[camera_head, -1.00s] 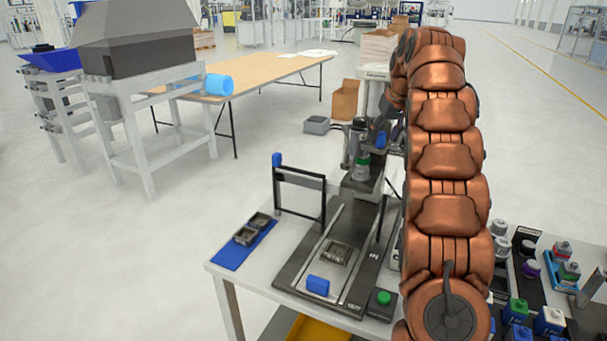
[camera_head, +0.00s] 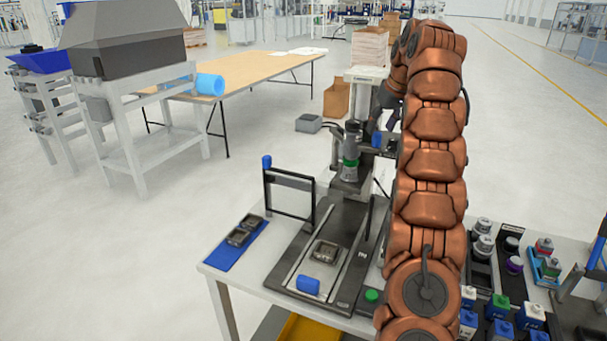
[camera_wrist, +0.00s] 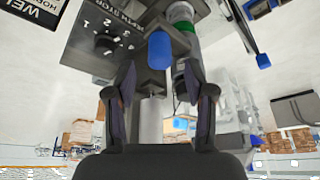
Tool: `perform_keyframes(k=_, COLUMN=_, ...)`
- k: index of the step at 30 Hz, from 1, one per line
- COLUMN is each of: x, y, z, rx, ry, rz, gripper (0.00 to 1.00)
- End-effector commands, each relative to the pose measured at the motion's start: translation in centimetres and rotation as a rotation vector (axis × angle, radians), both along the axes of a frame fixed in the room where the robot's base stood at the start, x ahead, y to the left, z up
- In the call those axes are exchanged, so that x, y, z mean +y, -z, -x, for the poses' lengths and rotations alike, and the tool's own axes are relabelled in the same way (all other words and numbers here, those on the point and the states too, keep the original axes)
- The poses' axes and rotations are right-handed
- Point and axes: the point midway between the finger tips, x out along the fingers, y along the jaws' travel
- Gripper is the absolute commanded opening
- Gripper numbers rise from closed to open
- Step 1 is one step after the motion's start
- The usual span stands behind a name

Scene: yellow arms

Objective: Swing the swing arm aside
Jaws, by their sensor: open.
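A machine head with a grey, green-banded cylinder (camera_head: 350,160) stands at the back of the black fixture plate. A blue knob (camera_head: 377,140) projects beside it; in the wrist view this knob (camera_wrist: 159,50) hangs from a dark block with a numbered "DEPTH STOP" dial (camera_wrist: 105,42). This looks like the swing arm, though its pivot is not clear. My gripper (camera_wrist: 160,85) is open and empty, with the knob just beyond and between its fingertips, apparently untouched. In the head view the gripper is largely hidden behind my arm.
A black upright frame with a blue tip (camera_head: 267,162) stands left of the fixture. A blue mat (camera_head: 222,260) holds dark parts at the table's left. A green button (camera_head: 371,295) is in front. Several bottles and coloured blocks crowd the right.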

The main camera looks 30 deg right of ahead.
Motion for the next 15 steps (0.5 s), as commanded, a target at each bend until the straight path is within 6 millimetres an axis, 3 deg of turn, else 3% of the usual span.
perform_keyframes(k=9, x=0.3, y=-4.5, z=1.5, rx=-0.004, ry=0.000, rz=0.002, gripper=0.54)
perform_keyframes(k=15, x=3.0, y=-3.5, z=0.9, rx=0.019, ry=-0.006, rz=-0.025, gripper=0.54)
